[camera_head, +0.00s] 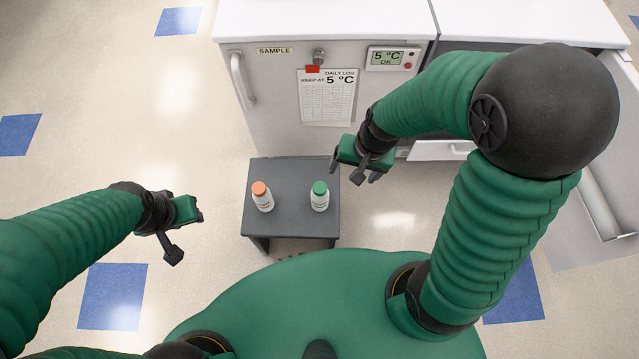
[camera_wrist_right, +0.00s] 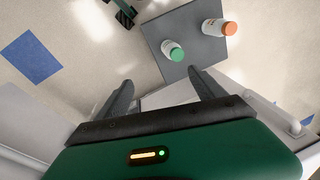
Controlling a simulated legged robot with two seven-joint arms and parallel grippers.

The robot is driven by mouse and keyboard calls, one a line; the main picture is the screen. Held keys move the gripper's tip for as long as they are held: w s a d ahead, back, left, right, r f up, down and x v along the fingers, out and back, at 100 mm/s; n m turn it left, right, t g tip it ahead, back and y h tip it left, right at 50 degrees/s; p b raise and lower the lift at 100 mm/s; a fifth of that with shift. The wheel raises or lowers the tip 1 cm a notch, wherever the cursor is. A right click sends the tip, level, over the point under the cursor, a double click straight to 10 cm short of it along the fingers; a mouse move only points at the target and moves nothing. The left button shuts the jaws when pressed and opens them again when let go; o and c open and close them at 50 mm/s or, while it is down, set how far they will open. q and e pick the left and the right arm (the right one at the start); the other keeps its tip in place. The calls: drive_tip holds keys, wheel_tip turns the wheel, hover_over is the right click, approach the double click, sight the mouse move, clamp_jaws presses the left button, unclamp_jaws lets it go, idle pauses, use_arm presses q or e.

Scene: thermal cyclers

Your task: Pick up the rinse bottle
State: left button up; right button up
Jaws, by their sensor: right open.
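Two white bottles stand upright on a small dark grey stool (camera_head: 288,222). One bottle with an orange cap (camera_head: 262,198) is on the left, and one with a green cap (camera_head: 320,198) is on the right. Their labels are too small to read, so I cannot tell which is the rinse bottle. My right gripper (camera_head: 352,175) is open and empty, above and beyond the green-capped bottle, apart from it. In the right wrist view the green-capped bottle (camera_wrist_right: 173,50) shows ahead of the spread fingers (camera_wrist_right: 162,88). My left gripper (camera_head: 187,235) is open and empty, left of the stool.
A white cabinet (camera_head: 275,110) with a handle, a paper log (camera_head: 327,97) and a small display (camera_head: 388,58) stands behind the stool. The floor left of the stool is clear.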

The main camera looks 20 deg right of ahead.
drive_tip(key=w+f+m+g+y, duration=0.15)
drive_tip(key=w+f+m, duration=0.25)
drive_tip(key=f+m, duration=0.45)
drive_tip(key=m+t+y+b, duration=0.1)
drive_tip(key=m+y+b, duration=0.1)
drive_tip(key=m+b, duration=0.35)
approach(320, 195)
drive_tip(key=shift+m+h, duration=0.25)
drive_tip(key=shift+m, duration=0.35)
drive_tip(key=w+f, duration=0.1)
drive_tip(key=f, duration=0.2)
drive_tip(key=w+a+f, duration=0.1)
drive_tip(key=f, duration=0.2)
drive_tip(key=w+f+p, duration=0.1)
drive_tip(key=f, duration=0.2)
drive_tip(key=shift+a, duration=0.2)
drive_tip(key=x, duration=0.1)
drive_tip(key=b+x, duration=0.1)
drive_tip(key=x, duration=0.3)
drive_tip(key=shift+s+d+b, duration=0.1)
drive_tip(key=shift+s+b, duration=0.2)
drive_tip(key=shift+b, duration=0.05)
drive_tip(key=shift+w+f, duration=0.15)
drive_tip(key=shift+f, duration=0.25)
drive_tip(key=shift+r, duration=0.1)
drive_tip(key=shift+c, duration=0.5)
drive_tip(key=shift+c, duration=1.3)
clamp_jaws()
